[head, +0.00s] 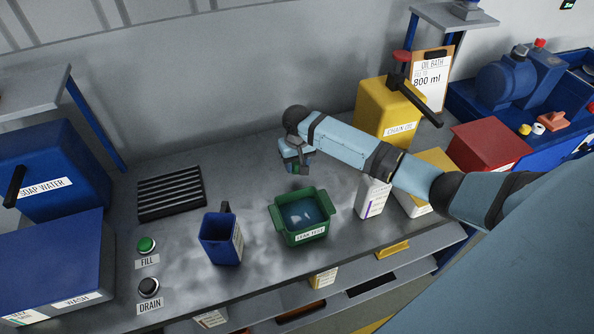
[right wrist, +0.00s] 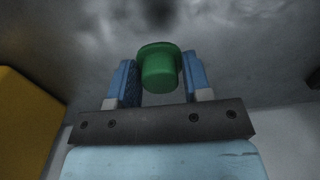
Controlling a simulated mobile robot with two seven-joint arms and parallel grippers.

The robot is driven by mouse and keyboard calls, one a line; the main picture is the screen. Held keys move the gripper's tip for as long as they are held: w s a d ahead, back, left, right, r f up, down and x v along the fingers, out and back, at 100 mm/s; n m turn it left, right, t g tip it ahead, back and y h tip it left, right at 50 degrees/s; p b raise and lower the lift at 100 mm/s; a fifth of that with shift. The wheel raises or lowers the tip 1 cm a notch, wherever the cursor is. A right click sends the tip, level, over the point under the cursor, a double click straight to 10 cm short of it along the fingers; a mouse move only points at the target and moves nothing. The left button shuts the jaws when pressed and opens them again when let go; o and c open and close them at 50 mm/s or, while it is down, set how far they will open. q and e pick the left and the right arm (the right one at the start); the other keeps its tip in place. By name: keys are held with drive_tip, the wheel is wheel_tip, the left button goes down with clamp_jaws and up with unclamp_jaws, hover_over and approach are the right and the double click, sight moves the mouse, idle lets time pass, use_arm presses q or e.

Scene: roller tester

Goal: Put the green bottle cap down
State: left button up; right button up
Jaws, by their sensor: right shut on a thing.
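The green bottle cap (right wrist: 159,68) sits between the two blue fingers of my right gripper (right wrist: 158,84) in the right wrist view. The fingers are shut on it. In the head view my right gripper (head: 297,168) hangs above the bench, just behind the green tub, and the cap is too small there to make out clearly. My left gripper is not in view.
A green tub (head: 291,241) labelled leak test holds liquid. A blue jug (head: 221,240) stands left of it, and a black drain grate (head: 171,193) lies farther left. A yellow chain oil container (head: 387,112) stands at the back right. Bare bench (head: 245,178) lies between grate and gripper.

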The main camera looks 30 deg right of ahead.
sight(297, 172)
drive_tip(key=shift+f, duration=1.85)
drive_tip(key=o, duration=0.9)
drive_tip(key=shift+f, duration=0.15)
wheel_tip(297, 172, up, 12)
drive_tip(key=shift+r, duration=0.2)
drive_tip(key=shift+s+f, duration=0.1)
